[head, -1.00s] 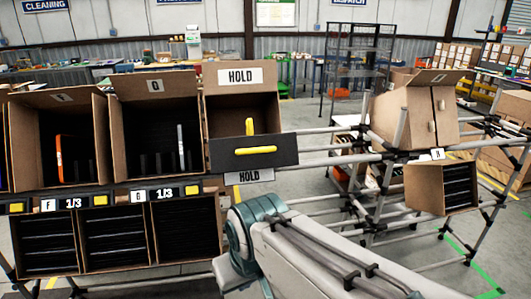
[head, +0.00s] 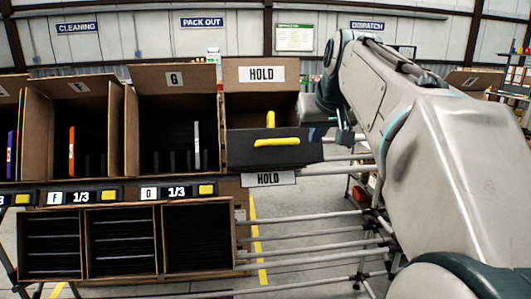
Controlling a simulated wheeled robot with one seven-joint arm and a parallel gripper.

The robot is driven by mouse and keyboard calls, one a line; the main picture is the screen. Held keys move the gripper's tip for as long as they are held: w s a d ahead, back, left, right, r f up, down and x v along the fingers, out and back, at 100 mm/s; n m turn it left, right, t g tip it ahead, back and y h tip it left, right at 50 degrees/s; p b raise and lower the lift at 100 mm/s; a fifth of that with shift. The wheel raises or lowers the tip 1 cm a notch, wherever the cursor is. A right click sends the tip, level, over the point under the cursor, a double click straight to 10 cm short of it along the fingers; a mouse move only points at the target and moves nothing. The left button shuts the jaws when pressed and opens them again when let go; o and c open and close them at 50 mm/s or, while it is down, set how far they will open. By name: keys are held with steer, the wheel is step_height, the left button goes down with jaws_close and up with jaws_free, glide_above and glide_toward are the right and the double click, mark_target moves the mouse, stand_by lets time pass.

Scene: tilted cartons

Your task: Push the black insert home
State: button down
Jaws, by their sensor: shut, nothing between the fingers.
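The black insert (head: 247,151) sits at the mouth of the carton marked HOLD (head: 262,106). Its front panel stands out past the carton's front, slightly tilted, with a yellow handle (head: 277,142) across it. A second yellow piece (head: 270,119) rises behind the panel. My gripper (head: 316,134) is at the panel's right end, shut and holding nothing. It is small and partly lost against my arm, and I cannot tell whether it touches the insert. The insert's rear part is hidden inside the carton.
Carton G (head: 172,84) with a grey-white item and carton F (head: 78,96) with an orange item stand close on the left. A HOLD label (head: 268,179) hangs below the insert. Metal rack tubes (head: 315,229) run below right. My arm fills the right side.

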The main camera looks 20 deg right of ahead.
steer(key=p, duration=0.1)
glide_toward(299, 160)
steer(key=x, duration=0.5)
steer(key=shift+s+f, duration=0.2)
steer(key=shift+f, duration=0.1)
steer(key=shift+w+d+f, duration=0.2)
steer(key=shift+w+f, duration=0.15)
steer(key=shift+w, duration=0.2)
steer(key=shift+w, duration=0.1)
